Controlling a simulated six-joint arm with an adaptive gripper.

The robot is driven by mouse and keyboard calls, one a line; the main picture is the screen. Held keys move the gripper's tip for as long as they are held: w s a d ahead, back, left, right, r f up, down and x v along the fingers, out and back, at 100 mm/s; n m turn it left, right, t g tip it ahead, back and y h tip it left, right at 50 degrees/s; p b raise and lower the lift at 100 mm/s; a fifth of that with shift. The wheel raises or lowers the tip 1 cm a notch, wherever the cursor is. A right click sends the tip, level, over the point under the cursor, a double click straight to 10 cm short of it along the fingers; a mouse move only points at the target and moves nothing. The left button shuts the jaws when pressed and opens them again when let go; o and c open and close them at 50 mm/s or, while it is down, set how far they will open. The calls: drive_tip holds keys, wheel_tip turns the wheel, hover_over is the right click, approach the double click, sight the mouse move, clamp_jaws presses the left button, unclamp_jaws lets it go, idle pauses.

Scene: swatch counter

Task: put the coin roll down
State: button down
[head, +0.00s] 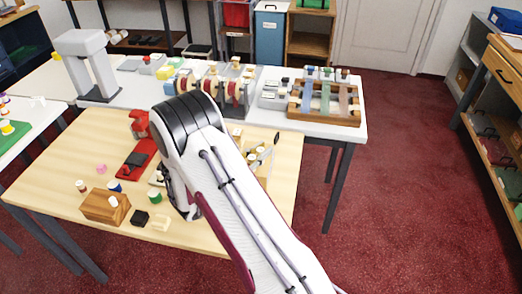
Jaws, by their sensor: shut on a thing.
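My gripper (188,210) is low over the front middle of the wooden table (60,168), mostly hidden by my white arm. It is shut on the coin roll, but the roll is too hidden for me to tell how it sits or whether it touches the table. Other small rolls stand near: a green-ended one (154,197) just left of my gripper, a blue-ended one (114,186) and a pale one (80,186) farther left.
A wooden block (98,208), a black cube (140,218) and a cream block (161,224) lie at the table's front. A red device (138,160) stands behind. A white table (345,128) with racks is beyond. The table's left part is fairly clear.

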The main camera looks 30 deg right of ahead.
sight(250, 157)
drive_tip(key=c, duration=2)
unclamp_jaws()
drive_tip(key=shift+o, duration=0.2)
drive_tip(key=shift+r, duration=0.1)
drive_tip(key=shift+v, duration=2.35)
drive_tip(key=shift+a+r, duration=0.2)
drive_tip(key=shift+r, duration=3.35)
